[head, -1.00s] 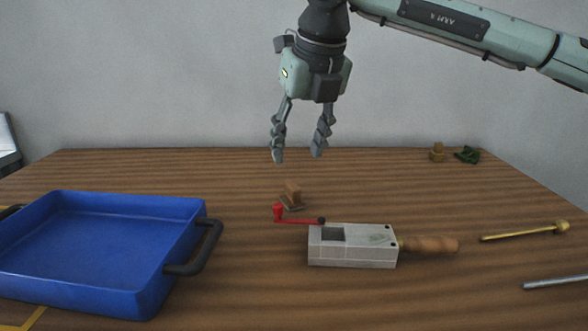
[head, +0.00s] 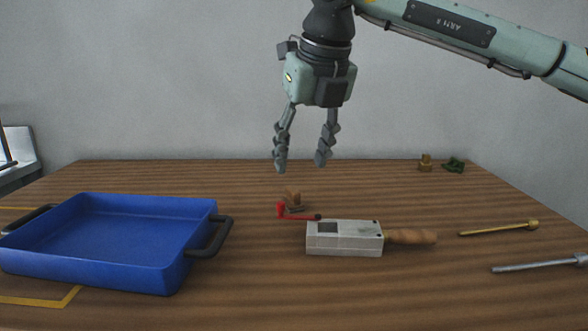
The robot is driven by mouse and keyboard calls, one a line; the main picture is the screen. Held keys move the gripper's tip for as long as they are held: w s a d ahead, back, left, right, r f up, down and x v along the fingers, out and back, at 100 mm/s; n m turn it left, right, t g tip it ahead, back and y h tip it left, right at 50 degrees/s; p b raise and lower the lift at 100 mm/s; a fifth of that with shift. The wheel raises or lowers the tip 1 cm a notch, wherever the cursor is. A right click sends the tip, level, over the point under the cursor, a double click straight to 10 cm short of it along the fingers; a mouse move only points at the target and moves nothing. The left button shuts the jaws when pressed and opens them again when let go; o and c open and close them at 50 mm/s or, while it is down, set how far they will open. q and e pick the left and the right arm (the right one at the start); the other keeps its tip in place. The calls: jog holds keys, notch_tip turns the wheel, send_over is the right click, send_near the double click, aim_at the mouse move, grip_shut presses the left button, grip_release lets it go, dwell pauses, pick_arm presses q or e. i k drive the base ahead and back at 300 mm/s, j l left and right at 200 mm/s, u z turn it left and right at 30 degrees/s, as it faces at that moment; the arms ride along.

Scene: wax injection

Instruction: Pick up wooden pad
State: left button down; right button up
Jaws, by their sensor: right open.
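A small brown wooden piece (head: 293,197), which looks like the wooden pad, stands on the table in the middle. Its lower part is partly hidden behind a red crank handle (head: 281,210). My right gripper (head: 301,166) points down with its two fingers spread. It is open and empty, above the wooden piece in the picture and apart from it. My left gripper is not in view.
A grey metal block (head: 345,247) with a wooden handle (head: 410,236) lies just in front. A blue tray (head: 100,275) stands left. A brass rod (head: 500,229) and a grey rod (head: 535,266) lie right. Small brown (head: 426,163) and green (head: 454,165) pieces sit far back.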

aim_at(293, 203)
jog(key=k, duration=1.25)
